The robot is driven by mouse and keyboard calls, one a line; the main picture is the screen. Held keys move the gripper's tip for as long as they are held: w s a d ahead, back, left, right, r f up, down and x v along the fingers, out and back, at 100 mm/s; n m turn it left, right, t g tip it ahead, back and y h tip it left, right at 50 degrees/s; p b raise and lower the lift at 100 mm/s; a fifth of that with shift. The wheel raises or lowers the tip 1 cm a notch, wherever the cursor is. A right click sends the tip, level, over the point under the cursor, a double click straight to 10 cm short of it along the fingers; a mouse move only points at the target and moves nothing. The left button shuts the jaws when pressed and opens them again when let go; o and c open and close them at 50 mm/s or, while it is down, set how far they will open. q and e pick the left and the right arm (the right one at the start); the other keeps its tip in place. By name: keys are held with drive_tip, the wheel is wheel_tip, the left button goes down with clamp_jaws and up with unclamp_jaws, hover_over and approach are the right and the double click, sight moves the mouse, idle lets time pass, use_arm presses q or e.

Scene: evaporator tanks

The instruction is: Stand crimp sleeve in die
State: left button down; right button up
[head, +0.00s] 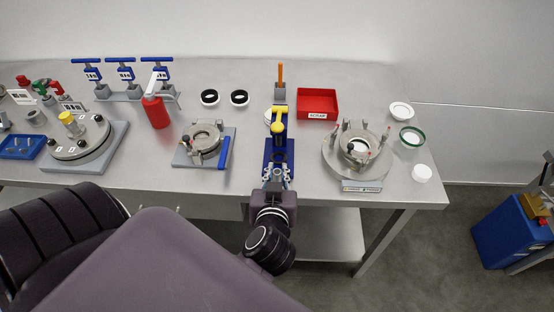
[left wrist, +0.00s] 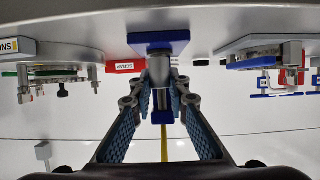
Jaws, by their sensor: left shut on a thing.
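The blue press with the die (head: 270,150) stands near the table's front edge, with a yellow lever (head: 278,128) and an upright orange handle (head: 280,75). My left gripper (head: 278,170) reaches in at its front. In the left wrist view, which looks upside down, the gripper's blue-padded fingers (left wrist: 160,100) are shut on a small grey cylinder, the crimp sleeve (left wrist: 158,72). The blue press plate (left wrist: 158,40) shows just beyond the sleeve. Whether the sleeve touches the die is hidden. My right gripper is not in view.
A red scrap bin (head: 317,103) is behind and right of the press. A round flanged fixture (head: 357,150) stands to the right, and a clamp plate (head: 204,143) to the left. A red bottle (head: 155,112) and black-and-white rings (head: 209,97) are further left.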

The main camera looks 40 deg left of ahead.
sight(279, 159)
use_arm(q)
drive_tip(key=shift+x, duration=2.2)
drive_tip(key=shift+w+a+r, duration=0.2)
drive_tip(key=shift+w+a, duration=0.2)
drive_tip(key=shift+w, duration=0.2)
drive_tip(key=shift+w+a, duration=0.45)
drive_tip(key=shift+w, duration=0.3)
drive_tip(key=shift+w+a, duration=0.5)
drive_tip(key=shift+w, duration=0.3)
drive_tip(key=shift+f, duration=0.55)
drive_tip(key=shift+f+b, duration=0.1)
drive_tip(key=shift+b, duration=0.2)
drive_tip(key=c, duration=1.8)
unclamp_jaws()
drive_tip(key=shift+o, duration=0.2)
drive_tip(key=shift+s, duration=0.1)
